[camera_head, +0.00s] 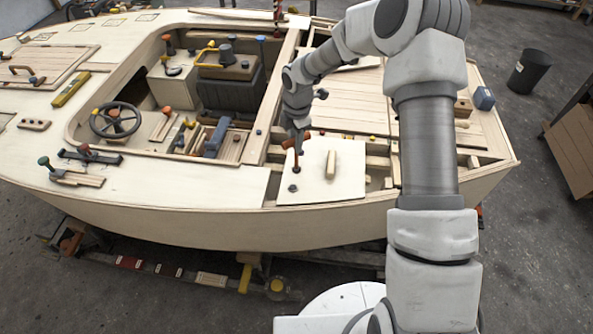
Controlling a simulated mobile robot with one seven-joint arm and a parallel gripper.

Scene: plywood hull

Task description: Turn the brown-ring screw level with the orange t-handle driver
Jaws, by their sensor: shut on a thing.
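My gripper (297,132) points down over a pale plywood panel (312,190) near the hull's near edge. It is shut on the orange T-handle driver (290,143), whose crossbar shows at the fingertips. The driver's shaft (296,160) runs down, roughly upright, to the panel. A small dark round fitting (293,188) sits on the panel just in front of the shaft's foot. The brown-ring screw cannot be made out surely; the spot at the driver's tip is too small to tell ring colour, contact or screw height.
A wooden block (331,164) stands on the panel right of the driver. Open framing (378,162) lies beyond it. A cockpit with a steering wheel (115,120) and loose tools is at the left. My arm hides part of the right deck.

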